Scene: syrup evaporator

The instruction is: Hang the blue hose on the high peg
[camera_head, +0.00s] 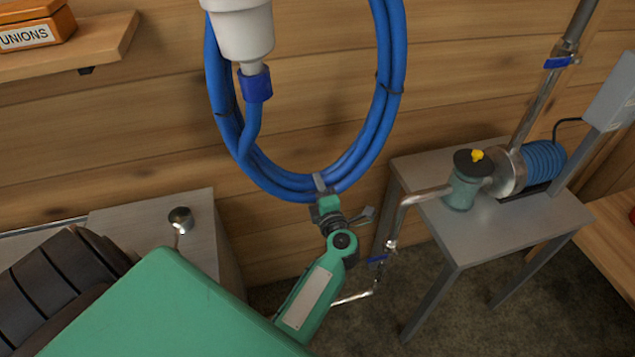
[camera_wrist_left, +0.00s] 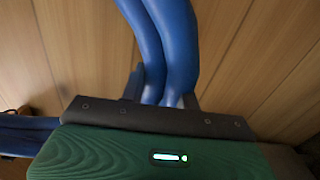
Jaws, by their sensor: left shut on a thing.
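The blue hose (camera_head: 385,85) is a coil of several loops in front of the plank wall, bound with dark ties. Its top runs out of the head view. My left gripper (camera_head: 323,190) is shut on the lowest part of the coil. In the left wrist view the hose (camera_wrist_left: 165,45) passes between the fingers of my left gripper (camera_wrist_left: 160,95). A blue cuff (camera_head: 256,85) joins one hose end to a white fitting (camera_head: 241,30) at the upper left of the coil. The high peg is not in view. My right gripper is not in view.
A grey metal table (camera_head: 480,240) at the right bears a pump (camera_head: 466,185) with a yellow-topped lid and steel pipes. A wooden shelf (camera_head: 95,52) with an orange box (camera_head: 35,25) is at the upper left. A grey cabinet (camera_head: 200,210) stands below it. The wall inside the coil is clear.

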